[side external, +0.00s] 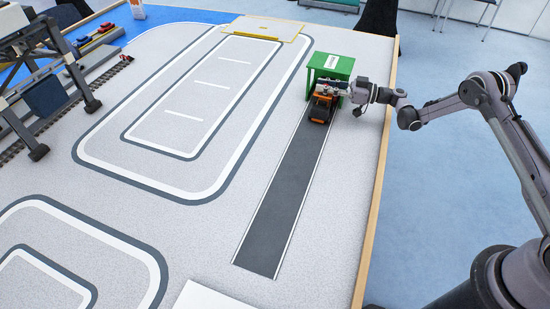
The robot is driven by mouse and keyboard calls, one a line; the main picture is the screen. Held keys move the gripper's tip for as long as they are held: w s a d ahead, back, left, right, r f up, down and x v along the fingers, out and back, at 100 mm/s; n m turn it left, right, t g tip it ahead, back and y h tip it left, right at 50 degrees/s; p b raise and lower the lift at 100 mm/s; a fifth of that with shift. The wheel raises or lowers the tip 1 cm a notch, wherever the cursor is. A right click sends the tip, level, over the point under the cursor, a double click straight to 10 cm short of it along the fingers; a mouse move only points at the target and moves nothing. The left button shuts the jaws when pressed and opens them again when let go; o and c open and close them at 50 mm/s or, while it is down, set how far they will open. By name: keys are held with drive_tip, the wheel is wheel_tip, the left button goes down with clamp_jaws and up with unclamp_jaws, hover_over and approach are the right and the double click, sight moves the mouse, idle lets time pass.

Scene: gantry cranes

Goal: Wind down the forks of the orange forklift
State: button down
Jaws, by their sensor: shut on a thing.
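The orange forklift (321,108) is small in the side external view. It stands at the far end of a dark road strip, in front of a green shelter (331,66). My gripper (343,91) reaches in from the right, at the upper side of the forklift, and is shut on a part of it. Which part it holds is too small to tell. The forks and their height cannot be made out, as the forklift's body and the shelter hide that side.
The dark road strip (275,205) runs clear toward the front. A wooden table edge (377,185) lies right of the forklift. A gantry crane (45,75) stands over rails at the left. A yellow-edged plate (265,28) lies left of the shelter at the back.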

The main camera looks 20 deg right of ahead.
drive_tip(key=shift+a, duration=0.1)
idle(0.3)
drive_tip(key=c, duration=1.2)
unclamp_jaws()
drive_tip(key=shift+o, duration=0.2)
wheel_tip(320, 180, up, 10)
